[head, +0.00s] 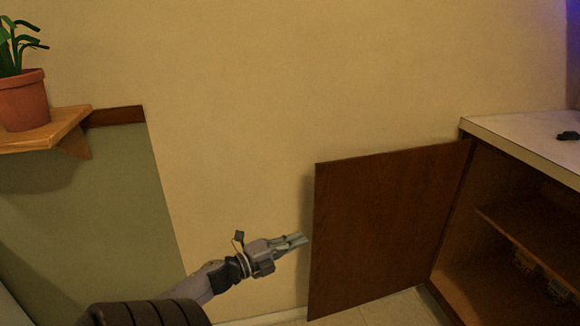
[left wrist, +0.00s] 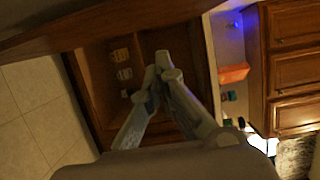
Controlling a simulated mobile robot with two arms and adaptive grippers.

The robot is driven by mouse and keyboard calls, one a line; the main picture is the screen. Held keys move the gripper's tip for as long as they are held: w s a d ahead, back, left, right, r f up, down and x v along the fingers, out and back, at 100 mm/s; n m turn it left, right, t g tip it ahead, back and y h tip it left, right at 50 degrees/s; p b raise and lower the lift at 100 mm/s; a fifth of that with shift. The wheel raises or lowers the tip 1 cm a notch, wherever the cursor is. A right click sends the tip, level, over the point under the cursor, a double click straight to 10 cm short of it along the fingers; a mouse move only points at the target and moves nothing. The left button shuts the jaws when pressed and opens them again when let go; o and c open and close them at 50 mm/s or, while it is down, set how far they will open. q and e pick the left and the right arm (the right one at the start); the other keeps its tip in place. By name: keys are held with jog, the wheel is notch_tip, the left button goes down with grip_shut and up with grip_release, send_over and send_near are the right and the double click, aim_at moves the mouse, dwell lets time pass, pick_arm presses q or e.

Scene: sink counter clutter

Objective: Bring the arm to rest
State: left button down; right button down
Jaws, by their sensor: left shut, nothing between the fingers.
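My left gripper (head: 304,240) reaches in from the lower left in the head view, with its fingertips close to the free edge of the open cabinet door (head: 385,225). Whether it touches the door I cannot tell. The fingers are shut and empty. In the left wrist view the closed fingertips (left wrist: 162,62) show in front of the cabinet interior (left wrist: 92,75). My right gripper is in neither view.
The open cabinet (head: 535,215) has an inner shelf and small items inside, under a pale countertop (head: 520,135). A potted plant (head: 24,100) stands on a wooden wall shelf (head: 62,128) at the left. The wall space between is clear. An orange object (left wrist: 234,74) lies on the counter.

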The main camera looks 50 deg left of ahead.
pick_arm(q)
jog(key=shift+s+a+f, duration=0.1)
jog(key=shift+s+a, duration=0.1)
jog(key=shift+s, duration=0.65)
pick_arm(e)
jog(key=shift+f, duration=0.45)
